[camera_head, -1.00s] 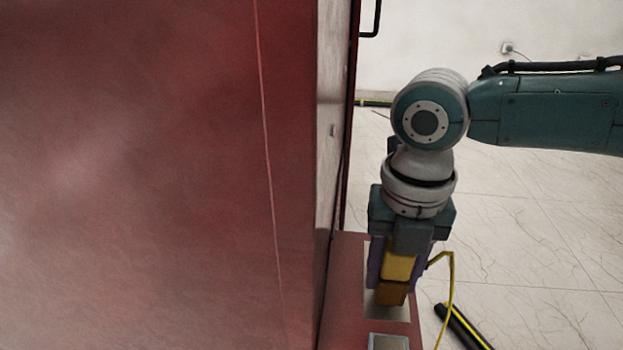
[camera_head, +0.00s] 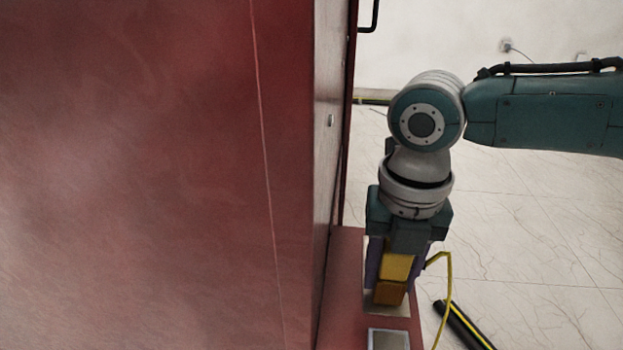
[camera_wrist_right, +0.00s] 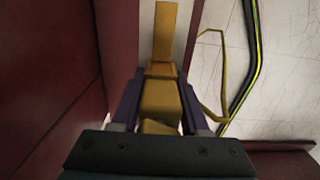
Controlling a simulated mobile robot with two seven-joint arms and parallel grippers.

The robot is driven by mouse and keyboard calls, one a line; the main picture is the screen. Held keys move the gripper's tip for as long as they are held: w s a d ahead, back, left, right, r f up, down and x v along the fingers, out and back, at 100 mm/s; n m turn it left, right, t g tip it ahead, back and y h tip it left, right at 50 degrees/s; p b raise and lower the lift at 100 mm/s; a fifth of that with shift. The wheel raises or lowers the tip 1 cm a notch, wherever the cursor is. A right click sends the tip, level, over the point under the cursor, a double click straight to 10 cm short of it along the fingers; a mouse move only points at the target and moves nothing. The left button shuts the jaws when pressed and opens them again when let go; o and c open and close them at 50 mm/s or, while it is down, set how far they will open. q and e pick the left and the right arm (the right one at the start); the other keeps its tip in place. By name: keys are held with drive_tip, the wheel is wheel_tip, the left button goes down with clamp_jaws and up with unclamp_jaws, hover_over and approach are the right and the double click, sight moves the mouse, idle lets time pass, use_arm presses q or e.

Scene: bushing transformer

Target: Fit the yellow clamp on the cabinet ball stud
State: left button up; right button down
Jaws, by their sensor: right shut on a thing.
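My right gripper (camera_head: 392,283) points down beside the red cabinet (camera_head: 160,170), above a red ledge at its foot. It is shut on the yellow clamp (camera_head: 397,267), whose lower part looks orange-brown. In the right wrist view the clamp (camera_wrist_right: 160,98) sits between the two purple fingers of the right gripper (camera_wrist_right: 160,112), and its long flat end points away from the gripper. A small pale metal knob (camera_head: 331,120) shows on the cabinet's side face. I cannot tell whether it is the ball stud. My left gripper is not in view.
A yellow cable (camera_head: 449,285) loops just right of the gripper. A black and yellow strip (camera_head: 463,325) lies on the pale tiled floor. The red ledge (camera_head: 345,270) carries a framed grey plate (camera_head: 388,340). Open floor lies to the right.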

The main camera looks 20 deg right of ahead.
drive_tip(key=shift+f, duration=0.15)
drive_tip(key=shift+c, duration=1.6)
unclamp_jaws()
